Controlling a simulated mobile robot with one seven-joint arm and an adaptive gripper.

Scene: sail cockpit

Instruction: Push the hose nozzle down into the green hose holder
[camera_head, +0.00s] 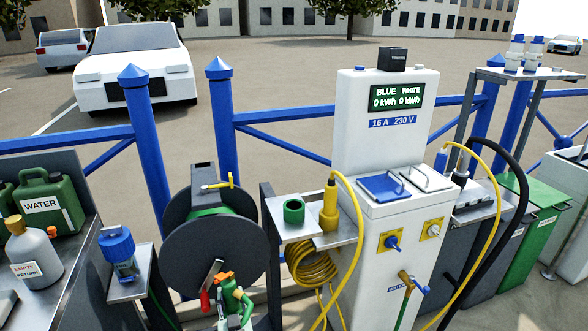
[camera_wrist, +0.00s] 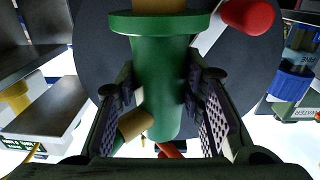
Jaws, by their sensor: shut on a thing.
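The green hose nozzle (camera_head: 231,298), with orange-brown parts at its top, is low in front of the hose reel in the head view. My gripper (camera_head: 236,317) shows only partly there, at the bottom edge. In the wrist view my gripper (camera_wrist: 168,112) has its two dark ridged pads on either side of the nozzle's green body (camera_wrist: 164,75) and is shut on it. The green hose holder (camera_head: 293,211) is an open-topped ring on the small grey shelf, above and to the right of the nozzle. I see no nozzle in it.
The dark hose reel (camera_head: 214,250) with its red-ended crank (camera_head: 205,301) stands just behind the nozzle. A yellow plug (camera_head: 329,207) stands beside the holder on the shelf (camera_head: 288,233). The white charging post (camera_head: 385,125) is to the right, and a blue-capped container (camera_head: 117,248) is to the left.

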